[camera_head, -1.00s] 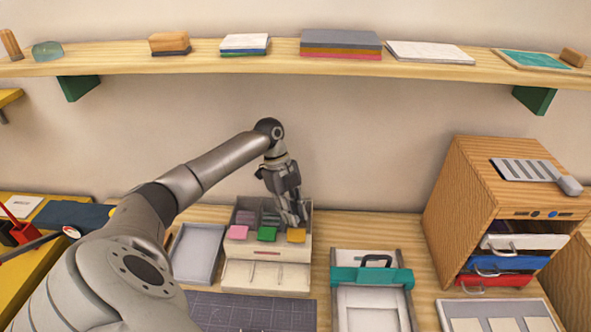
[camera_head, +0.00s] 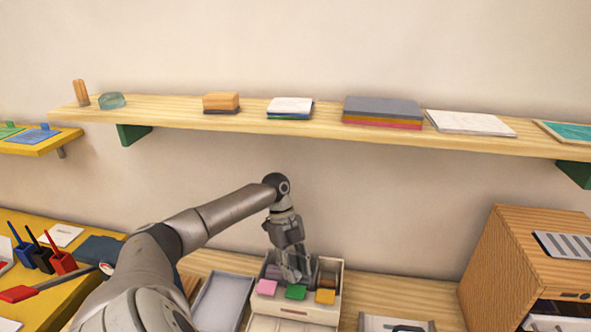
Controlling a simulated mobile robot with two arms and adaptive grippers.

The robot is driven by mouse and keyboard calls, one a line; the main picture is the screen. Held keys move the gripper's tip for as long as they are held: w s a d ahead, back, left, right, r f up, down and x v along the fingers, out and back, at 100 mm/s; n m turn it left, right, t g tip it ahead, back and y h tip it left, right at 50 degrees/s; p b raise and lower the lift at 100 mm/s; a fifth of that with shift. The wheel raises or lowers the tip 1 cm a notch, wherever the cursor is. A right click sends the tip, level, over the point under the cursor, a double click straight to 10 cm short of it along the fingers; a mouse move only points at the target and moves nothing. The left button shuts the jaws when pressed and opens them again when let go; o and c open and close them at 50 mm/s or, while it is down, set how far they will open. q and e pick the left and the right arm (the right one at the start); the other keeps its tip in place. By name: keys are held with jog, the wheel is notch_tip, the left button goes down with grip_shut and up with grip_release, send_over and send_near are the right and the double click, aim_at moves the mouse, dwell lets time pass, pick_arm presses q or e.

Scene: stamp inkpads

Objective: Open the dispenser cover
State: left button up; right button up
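The pale dispenser box (camera_head: 335,313) stands on the wooden table below the shelf. It has a pink tab (camera_head: 266,287), a green tab (camera_head: 296,292) and an orange tab (camera_head: 325,297) along its front. I take it to be the dispenser; no separate cover can be made out clearly. My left gripper (camera_head: 294,277) points down over the box, just behind the green tab, and hides the middle compartment. Whether its fingers are apart or touch the box cannot be told. My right gripper is out of view.
A grey tray (camera_head: 222,302) lies left of the box. A wooden cabinet (camera_head: 500,262) stands at the right. The long shelf (camera_head: 330,126) above holds blocks and pads.

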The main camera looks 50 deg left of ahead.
pick_arm(q)
jog(key=v, duration=1.2)
dwell(0.5)
